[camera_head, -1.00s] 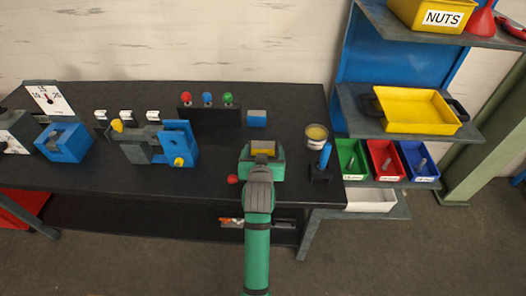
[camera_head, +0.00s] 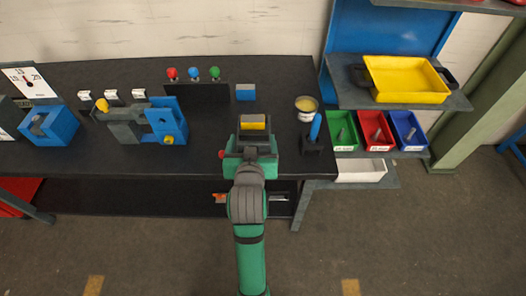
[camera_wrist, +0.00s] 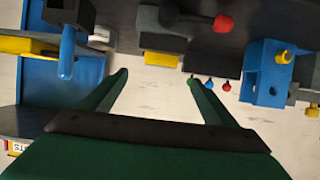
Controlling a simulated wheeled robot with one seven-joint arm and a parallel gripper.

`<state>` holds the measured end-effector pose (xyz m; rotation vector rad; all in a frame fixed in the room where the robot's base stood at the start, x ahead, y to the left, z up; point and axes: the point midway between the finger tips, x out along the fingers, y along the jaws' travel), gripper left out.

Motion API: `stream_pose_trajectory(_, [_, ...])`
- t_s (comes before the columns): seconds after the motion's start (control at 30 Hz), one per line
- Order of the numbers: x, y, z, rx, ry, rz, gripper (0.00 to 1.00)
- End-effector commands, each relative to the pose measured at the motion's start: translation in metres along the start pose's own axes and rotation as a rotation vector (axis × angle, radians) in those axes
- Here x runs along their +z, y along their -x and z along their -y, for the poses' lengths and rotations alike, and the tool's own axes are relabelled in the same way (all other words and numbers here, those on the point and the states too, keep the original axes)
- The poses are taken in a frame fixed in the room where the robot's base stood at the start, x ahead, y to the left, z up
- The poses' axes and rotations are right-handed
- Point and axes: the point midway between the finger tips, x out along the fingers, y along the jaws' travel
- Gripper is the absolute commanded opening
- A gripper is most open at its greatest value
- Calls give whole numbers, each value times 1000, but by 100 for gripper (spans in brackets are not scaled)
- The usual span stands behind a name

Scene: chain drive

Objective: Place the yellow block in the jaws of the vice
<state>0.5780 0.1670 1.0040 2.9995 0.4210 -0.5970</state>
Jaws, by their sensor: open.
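The yellow block (camera_head: 253,125) sits between the grey jaws of the vice (camera_head: 252,135) on the dark bench. In the wrist view, which is upside down, the yellow block (camera_wrist: 160,59) shows against the grey near jaw, past my fingertips. The vice has a red-knobbed handle (camera_wrist: 222,23). My green gripper (camera_head: 250,155) is in front of the vice, on the robot's side. In the wrist view its fingers (camera_wrist: 157,78) are wide apart with nothing between them. The block's lower part is hidden.
A blue peg on a dark stand (camera_head: 315,130) and a cup (camera_head: 306,109) stand close right of the vice. A blue-grey block (camera_head: 246,92) lies behind it. A blue and grey fixture (camera_head: 165,122) stands left. Coloured bins (camera_head: 375,130) are at right.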

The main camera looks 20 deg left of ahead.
Motion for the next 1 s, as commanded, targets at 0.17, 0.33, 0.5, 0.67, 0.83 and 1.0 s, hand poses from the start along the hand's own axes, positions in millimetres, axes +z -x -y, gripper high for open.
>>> stream_pose_trajectory(0.17, [8, 2, -3, 5, 1, 0, 81])
stream_pose_trajectory(0.33, [48, 8, -20, 29, 3, -6, 81])
stream_pose_trajectory(0.5, [99, 26, -41, 61, 3, -24, 81])
stream_pose_trajectory(0.67, [143, 52, -56, 89, -1, -43, 81])
stream_pose_trajectory(0.83, [185, 88, -68, 119, -10, -61, 81])
stream_pose_trajectory(1.0, [219, 131, -74, 149, -23, -80, 81])
